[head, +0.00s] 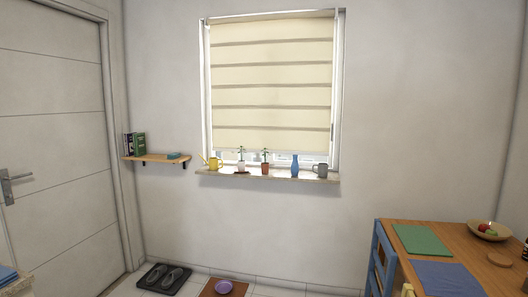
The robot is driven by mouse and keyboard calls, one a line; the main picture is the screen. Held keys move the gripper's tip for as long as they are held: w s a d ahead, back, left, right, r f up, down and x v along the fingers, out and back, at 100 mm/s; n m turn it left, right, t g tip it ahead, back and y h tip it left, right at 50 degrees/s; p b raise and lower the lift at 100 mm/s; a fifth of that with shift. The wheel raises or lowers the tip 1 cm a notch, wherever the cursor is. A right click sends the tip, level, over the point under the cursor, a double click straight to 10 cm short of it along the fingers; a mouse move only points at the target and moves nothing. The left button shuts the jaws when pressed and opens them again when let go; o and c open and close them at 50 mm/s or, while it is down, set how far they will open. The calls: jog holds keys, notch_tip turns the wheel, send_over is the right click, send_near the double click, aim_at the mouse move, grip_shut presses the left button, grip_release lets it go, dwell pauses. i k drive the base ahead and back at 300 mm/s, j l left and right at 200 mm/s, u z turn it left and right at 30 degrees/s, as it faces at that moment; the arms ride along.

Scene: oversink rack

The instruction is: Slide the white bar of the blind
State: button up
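A cream blind (270,75) with several darker horizontal bands hangs in the white-framed window (339,90). It covers most of the glass. Its lower edge lies a little above the sill, and a narrow strip of bare glass shows beneath it. A pale bar (270,153) seems to run along that lower edge, but it is too small to tell apart clearly from the window behind. A thin dark vertical mark (332,130) shows at the blind's lower right; I cannot tell what it is. My gripper is not in view.
The sill (225,175) holds a yellow watering can (215,164), two potted plants, a blue vase (295,166) and a grey mug (320,170). A table (400,228) with chairs stands right. The wall's middle is clear.

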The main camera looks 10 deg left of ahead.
aim_at(298, 141)
jog(key=i+j+u, duration=0.1)
jog(key=i, duration=0.75)
jog(key=i+j+u, duration=0.1)
jog(key=i, duration=0.75)
